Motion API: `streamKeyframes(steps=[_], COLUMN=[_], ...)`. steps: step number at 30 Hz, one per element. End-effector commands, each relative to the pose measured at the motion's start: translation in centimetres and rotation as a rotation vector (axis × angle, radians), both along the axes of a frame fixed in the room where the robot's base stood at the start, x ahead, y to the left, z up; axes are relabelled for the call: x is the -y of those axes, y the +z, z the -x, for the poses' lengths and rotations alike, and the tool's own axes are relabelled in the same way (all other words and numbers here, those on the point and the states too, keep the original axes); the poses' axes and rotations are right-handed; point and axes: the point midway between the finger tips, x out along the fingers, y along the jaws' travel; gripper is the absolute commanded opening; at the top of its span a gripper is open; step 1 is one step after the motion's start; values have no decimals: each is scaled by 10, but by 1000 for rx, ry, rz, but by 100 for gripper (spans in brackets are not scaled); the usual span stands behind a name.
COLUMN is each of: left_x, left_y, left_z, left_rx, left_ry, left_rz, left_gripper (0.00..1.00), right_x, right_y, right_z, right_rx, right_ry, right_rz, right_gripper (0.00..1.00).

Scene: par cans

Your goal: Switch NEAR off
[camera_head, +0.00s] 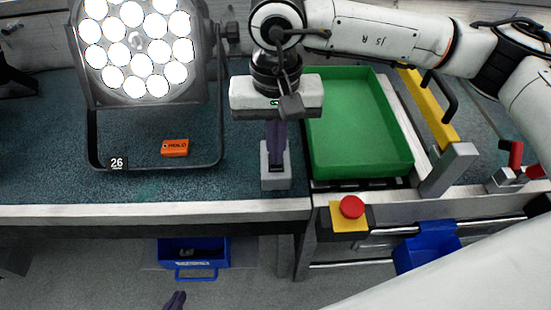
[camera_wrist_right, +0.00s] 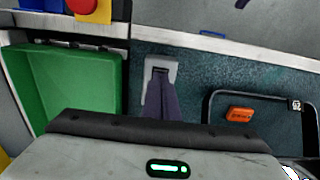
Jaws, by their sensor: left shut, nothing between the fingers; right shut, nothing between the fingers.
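A lit par can (camera_head: 138,45) with many white lamps stands at the back left in a dark yoke (camera_head: 219,130) marked 26. I can read no NEAR label. A grey block (camera_head: 277,182) with a dark slot or recess stands at the bench's front edge; it also shows in the right wrist view (camera_wrist_right: 172,64). My right gripper (camera_head: 276,163) is shut and empty, pointing down with its dark purple fingertips at this block. The fingers hide part of the recess, so I cannot tell contact. My left gripper (camera_head: 177,299) shows only as purple tips at the bottom, shut and empty.
An orange box (camera_head: 175,148) lies inside the yoke. A green tray (camera_head: 358,125) sits right of the right gripper. A red button (camera_head: 352,207) on a yellow plate is at the front edge. Blue bins (camera_head: 195,262) (camera_head: 428,247) are lower. A yellow bar (camera_head: 430,108) stands right.

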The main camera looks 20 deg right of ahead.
Motion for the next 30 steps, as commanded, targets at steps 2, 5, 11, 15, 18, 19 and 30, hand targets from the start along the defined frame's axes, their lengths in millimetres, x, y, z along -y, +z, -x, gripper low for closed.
streamKeyframes(steps=[2,5,11,15,18,19,30], left_x=[0,0,0,0,0,0,0], left_y=[-2,-3,-5,-6,-7,-8,-7], left_z=[0,0,-2,-4,-5,-5,-5], left_rx=[1,1,4,7,10,10,11], left_ry=[0,1,0,0,1,1,1], left_rz=[0,1,1,1,1,1,1], left_gripper=[0,0,0,0,0,0,0], right_x=[0,0,0,0,0,0,0], right_y=[-2,-4,-7,-9,-10,-11,-9], right_z=[0,0,0,0,0,0,0], right_rx=[0,0,0,0,0,0,0], right_ry=[0,0,0,0,0,0,0], right_rz=[0,0,0,0,0,0,1], right_gripper=[0,0,0,0,0,0,0])
